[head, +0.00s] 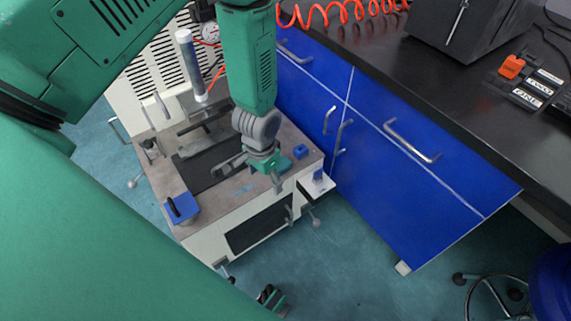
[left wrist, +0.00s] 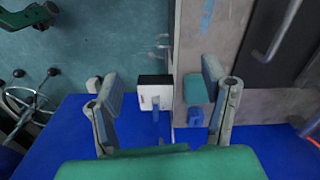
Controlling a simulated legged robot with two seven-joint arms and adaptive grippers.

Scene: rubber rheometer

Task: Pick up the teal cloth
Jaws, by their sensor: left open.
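The teal cloth (left wrist: 198,91) looks like a small folded pad on the bench top of the grey-and-white machine. It also shows in the head view (head: 285,163), near the bench's right edge beside a small blue block (head: 300,151). My left gripper (head: 256,172) is open and empty, just left of the cloth in the head view. In the left wrist view the left gripper (left wrist: 160,88) has its fingers wide apart, with the cloth just inside the right-hand finger. I cannot tell how far above the cloth the fingertips are.
The machine's bench top (head: 225,207) holds a dark plate and a blue item (head: 182,207). A small white shelf with a blue piece (head: 318,177) juts out at its side. Blue cabinets (head: 400,175) with metal handles stand close on the right. Teal floor (head: 350,270) is open in front.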

